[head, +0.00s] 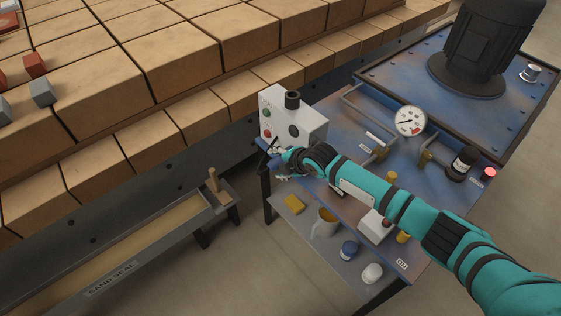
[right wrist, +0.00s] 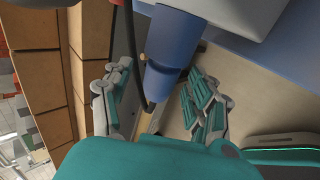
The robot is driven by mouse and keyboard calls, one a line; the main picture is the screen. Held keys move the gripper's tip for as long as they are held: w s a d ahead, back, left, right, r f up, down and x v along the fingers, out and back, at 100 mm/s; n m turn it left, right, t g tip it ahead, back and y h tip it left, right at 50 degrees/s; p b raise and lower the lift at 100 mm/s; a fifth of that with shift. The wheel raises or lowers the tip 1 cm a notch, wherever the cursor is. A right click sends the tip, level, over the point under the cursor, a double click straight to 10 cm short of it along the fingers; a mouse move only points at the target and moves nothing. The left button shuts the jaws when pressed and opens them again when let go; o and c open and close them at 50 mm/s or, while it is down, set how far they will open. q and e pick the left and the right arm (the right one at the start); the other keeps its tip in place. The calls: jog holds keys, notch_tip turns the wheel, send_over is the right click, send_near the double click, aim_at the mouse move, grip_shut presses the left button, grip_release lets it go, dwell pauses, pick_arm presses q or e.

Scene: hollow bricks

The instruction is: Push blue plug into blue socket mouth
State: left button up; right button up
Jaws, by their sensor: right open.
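In the right wrist view, a wide blue socket (right wrist: 176,36) comes out from beside the pale box. A narrower blue plug (right wrist: 162,80) lines up with its mouth, and the two appear to meet; how deep the plug sits I cannot tell. A black cable curves to the plug's lower end. My right gripper (right wrist: 160,88) is open, its fingers apart on either side of the plug, with gaps visible. In the head view my right gripper (head: 274,160) is at the lower left of the white control box (head: 310,125); socket and plug are hidden or too small there. My left gripper is out of view.
Stacked bricks (head: 180,50) and a sand seal trough (head: 150,240) lie left. Floor between is clear.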

jog(key=shift+s+d+r, duration=0.15)
jog(key=shift+d+r, duration=0.3)
jog(key=shift+r, duration=0.05)
jog(key=v, duration=1)
jog(key=shift+s+r, duration=0.2)
jog(key=shift+s, duration=0.2)
jog(key=shift+c, duration=0.4)
